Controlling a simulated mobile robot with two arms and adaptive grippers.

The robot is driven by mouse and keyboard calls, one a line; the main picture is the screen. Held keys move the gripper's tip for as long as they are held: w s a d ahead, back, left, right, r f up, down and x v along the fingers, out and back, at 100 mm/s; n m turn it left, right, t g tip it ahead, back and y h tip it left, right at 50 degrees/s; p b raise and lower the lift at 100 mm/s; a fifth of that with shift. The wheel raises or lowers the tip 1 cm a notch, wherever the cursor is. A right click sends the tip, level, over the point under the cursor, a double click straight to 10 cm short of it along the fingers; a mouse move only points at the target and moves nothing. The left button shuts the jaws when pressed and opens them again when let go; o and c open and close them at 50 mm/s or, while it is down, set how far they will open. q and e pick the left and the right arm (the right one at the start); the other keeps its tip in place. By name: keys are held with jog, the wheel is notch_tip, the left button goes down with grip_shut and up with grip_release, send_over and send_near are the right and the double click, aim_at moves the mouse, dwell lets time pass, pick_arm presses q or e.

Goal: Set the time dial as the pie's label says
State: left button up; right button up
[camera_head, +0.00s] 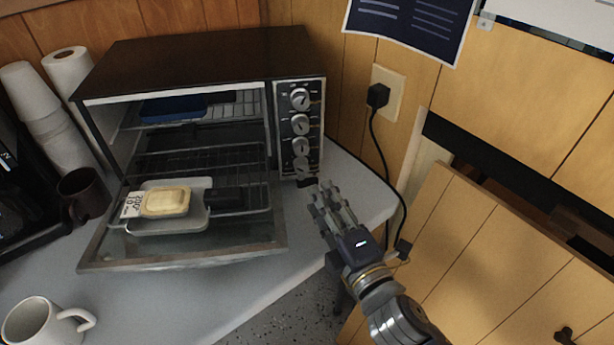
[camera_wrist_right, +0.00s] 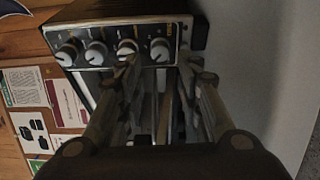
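The toaster oven (camera_head: 190,55) stands on the counter with its glass door down. Its control panel has a column of dials, among them the top dial (camera_head: 299,98), the second dial (camera_head: 300,124) and the third dial (camera_head: 301,146); the lowest dial (camera_wrist_right: 160,48) shows clearly in the wrist view. I cannot read which one is for time. The pie (camera_head: 166,201) lies on a tray (camera_head: 168,227) on the lowered door. Its white label (camera_head: 131,204) has dark print too small to read surely. My right gripper (camera_head: 324,191) is open and empty, just below and in front of the lowest dial. My left gripper is not in view.
A white mug (camera_head: 38,322) stands at the front left and a dark mug (camera_head: 82,194) beside the oven. A blue dish (camera_head: 172,108) sits on the upper rack. A plug and cord (camera_head: 378,97) hang right of the oven.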

aim_at(304, 172)
jog(key=x, duration=0.8)
jog(key=shift+w, duration=0.1)
jog(key=shift+c, duration=0.6)
grip_shut()
jog(key=shift+f, duration=0.15)
